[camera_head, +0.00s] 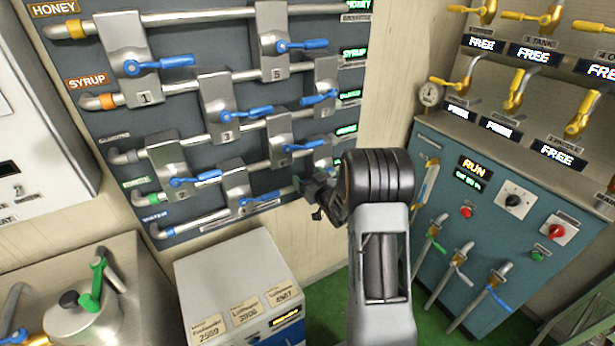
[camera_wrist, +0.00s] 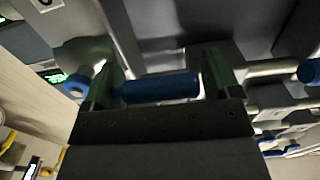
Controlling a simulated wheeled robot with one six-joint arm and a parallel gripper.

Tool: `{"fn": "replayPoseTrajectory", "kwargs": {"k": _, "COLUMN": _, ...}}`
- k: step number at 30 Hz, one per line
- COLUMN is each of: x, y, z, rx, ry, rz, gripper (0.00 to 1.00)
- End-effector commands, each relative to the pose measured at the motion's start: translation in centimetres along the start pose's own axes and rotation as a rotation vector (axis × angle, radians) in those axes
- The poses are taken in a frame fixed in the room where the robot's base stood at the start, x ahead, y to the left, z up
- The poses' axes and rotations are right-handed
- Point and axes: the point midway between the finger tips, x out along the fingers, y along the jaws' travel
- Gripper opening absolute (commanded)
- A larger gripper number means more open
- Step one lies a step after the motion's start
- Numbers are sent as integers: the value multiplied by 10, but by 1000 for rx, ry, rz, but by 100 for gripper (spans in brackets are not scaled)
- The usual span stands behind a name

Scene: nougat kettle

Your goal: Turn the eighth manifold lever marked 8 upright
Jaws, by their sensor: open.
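The manifold is a blue-grey panel (camera_head: 215,85) with grey valve blocks and blue levers in the head view. The lower right valve block (camera_head: 324,152) sits just above my gripper (camera_head: 312,192); its number is too small to read, so I cannot confirm it is 8. My gripper is open close to the panel, partly hidden by my arm. In the wrist view a blue lever handle (camera_wrist: 160,88) lies crosswise between the two green-edged fingers of my gripper (camera_wrist: 162,75). Its ends are partly covered; whether the fingers touch it is unclear.
Neighbouring blue levers, such as the one on the block left of it (camera_head: 300,146), lie roughly level. Below is a white labelled box (camera_head: 240,275). A teal control cabinet (camera_head: 500,210) stands at right, a metal vessel (camera_head: 85,315) at lower left.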

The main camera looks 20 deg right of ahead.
Motion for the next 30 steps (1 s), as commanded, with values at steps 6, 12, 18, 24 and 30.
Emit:
{"fn": "replayPoseTrajectory", "kwargs": {"k": 6, "x": 5, "y": 0, "z": 0, "rx": 0, "ry": 0, "rz": 0, "gripper": 83}}
{"fn": "replayPoseTrajectory", "kwargs": {"k": 12, "x": 5, "y": 0, "z": 0, "rx": 0, "ry": 0, "rz": 0, "gripper": 82}}
{"fn": "replayPoseTrajectory", "kwargs": {"k": 18, "x": 5, "y": 0, "z": 0, "rx": 0, "ry": 0, "rz": 0, "gripper": 63}}
{"fn": "replayPoseTrajectory", "kwargs": {"k": 24, "x": 5, "y": 0, "z": 0, "rx": 0, "ry": 0, "rz": 0, "gripper": 44}}
{"fn": "replayPoseTrajectory", "kwargs": {"k": 30, "x": 5, "y": 0, "z": 0, "rx": 0, "ry": 0, "rz": 0, "gripper": 25}}
